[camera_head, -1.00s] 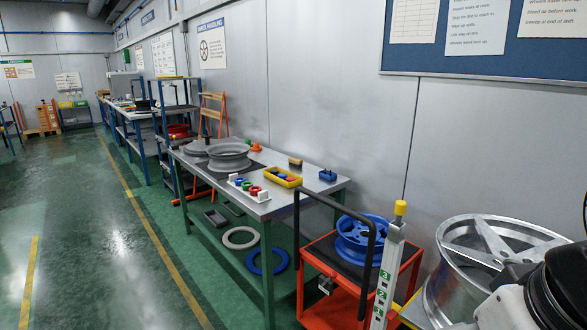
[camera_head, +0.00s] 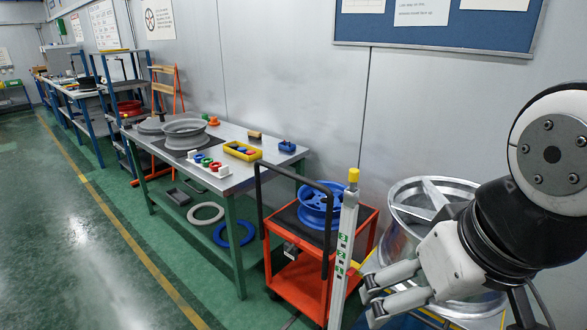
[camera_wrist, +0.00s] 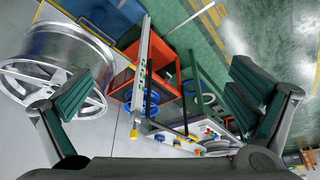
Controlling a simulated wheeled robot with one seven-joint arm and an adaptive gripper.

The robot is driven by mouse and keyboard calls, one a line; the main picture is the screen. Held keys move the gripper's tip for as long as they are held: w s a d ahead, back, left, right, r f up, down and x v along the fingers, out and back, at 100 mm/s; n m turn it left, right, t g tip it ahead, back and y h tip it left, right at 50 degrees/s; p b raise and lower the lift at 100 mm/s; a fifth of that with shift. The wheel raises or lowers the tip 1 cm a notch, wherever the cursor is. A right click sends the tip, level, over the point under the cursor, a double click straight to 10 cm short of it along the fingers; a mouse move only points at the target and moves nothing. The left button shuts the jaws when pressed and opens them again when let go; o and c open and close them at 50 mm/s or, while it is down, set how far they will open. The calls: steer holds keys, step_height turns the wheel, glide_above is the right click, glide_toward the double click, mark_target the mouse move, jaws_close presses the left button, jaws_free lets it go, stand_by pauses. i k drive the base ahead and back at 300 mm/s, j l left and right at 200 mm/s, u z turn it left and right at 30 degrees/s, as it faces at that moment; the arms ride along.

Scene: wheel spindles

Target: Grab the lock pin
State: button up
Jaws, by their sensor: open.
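My gripper (camera_head: 374,297) is at the right of the head view, open and empty, in front of the silver wheel. In the wrist view its two fingers (camera_wrist: 163,95) stand wide apart with nothing between the pads. An upright grey post (camera_head: 347,235) with green number labels and a yellow cap (camera_head: 353,175) stands just left of my gripper. The post (camera_wrist: 143,60) also shows between the fingers in the wrist view, apart from them. I cannot pick out a lock pin for certain in either view.
A red cart (camera_head: 302,285) with a blue wheel (camera_head: 318,203) stands behind the post. A large silver wheel (camera_head: 405,215) is at the right. A workbench (camera_head: 225,185) holds a grey wheel (camera_head: 184,131), coloured rings and a yellow tray (camera_head: 242,151). Green floor (camera_head: 75,225) is clear at left.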

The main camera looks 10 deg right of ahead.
mark_target(353, 174)
steer(key=u, duration=0.3)
steer(key=i+j+u, duration=0.1)
steer(key=i+u, duration=0.45)
steer(key=i, duration=2.05)
steer(key=i+z, duration=0.1)
steer(key=z, duration=0.3)
steer(key=i+z, duration=0.1)
steer(key=z, duration=0.3)
steer(key=i+j+z, duration=0.1)
steer(key=z, duration=0.3)
steer(key=j+z, duration=0.1)
steer(key=z, duration=1.55)
steer(key=i+j, duration=0.05)
steer(key=j, duration=0.05)
